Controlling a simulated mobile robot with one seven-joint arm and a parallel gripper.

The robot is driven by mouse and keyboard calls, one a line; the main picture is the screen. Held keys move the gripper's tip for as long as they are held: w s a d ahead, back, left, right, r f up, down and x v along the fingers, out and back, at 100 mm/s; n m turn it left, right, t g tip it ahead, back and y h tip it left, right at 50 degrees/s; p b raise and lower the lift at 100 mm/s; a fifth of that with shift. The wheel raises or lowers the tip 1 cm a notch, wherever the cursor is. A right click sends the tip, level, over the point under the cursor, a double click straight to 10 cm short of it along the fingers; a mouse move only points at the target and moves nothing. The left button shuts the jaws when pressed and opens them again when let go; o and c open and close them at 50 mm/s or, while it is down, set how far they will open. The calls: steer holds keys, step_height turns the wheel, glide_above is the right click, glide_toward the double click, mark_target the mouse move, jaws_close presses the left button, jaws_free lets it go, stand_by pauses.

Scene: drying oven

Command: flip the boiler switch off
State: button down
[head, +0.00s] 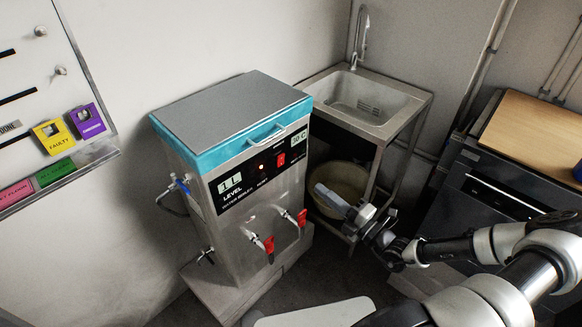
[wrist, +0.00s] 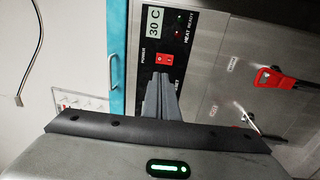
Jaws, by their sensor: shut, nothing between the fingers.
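The boiler (head: 245,150) is a steel box with a teal-edged lid, standing left of centre in the head view. Its red power switch (head: 281,160) sits on the black front panel. In the wrist view the red switch (wrist: 163,60) is just beyond the fingertips, which overlap its lower edge in the picture. My gripper (head: 319,188) is shut and empty, right of the boiler's front; its closed fingers (wrist: 160,80) also show in the wrist view. I cannot tell whether they touch the panel. The switch's rocker position is too small to tell.
Red-handled taps (head: 268,245) stick out below the panel. A steel sink (head: 365,100) with a basin (head: 342,185) under it stands behind to the right. A dark cabinet (head: 475,200) is at the far right. A whiteboard (head: 45,100) hangs at the left.

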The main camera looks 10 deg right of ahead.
mark_target(282, 158)
steer(key=b+x, duration=0.1)
steer(key=x, duration=1.3)
steer(key=shift+b, duration=0.3)
